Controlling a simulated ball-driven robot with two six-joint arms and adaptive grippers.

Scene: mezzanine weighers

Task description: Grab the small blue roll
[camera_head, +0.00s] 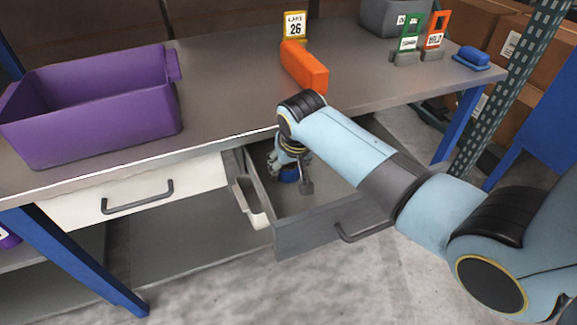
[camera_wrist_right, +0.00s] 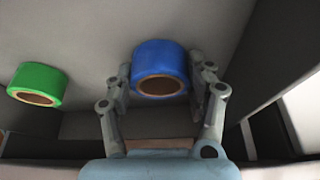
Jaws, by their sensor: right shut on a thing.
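The small blue roll (camera_wrist_right: 161,66) is between the fingers of my right gripper (camera_wrist_right: 160,85) in the right wrist view. The fingers touch it on both sides. Much of the roll is hidden there by the gripper. I cannot tell whether the roll rests on the drawer floor or is lifted. My left gripper is not in view.
A green roll (camera_wrist_right: 37,84) lies left of the blue one in the drawer. A purple bin (camera_head: 100,105), an orange block (camera_head: 304,66) and a number sign (camera_head: 294,25) stand on the bench. A white drawer (camera_head: 135,188) sits left of the open one. The drawer walls surround my gripper.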

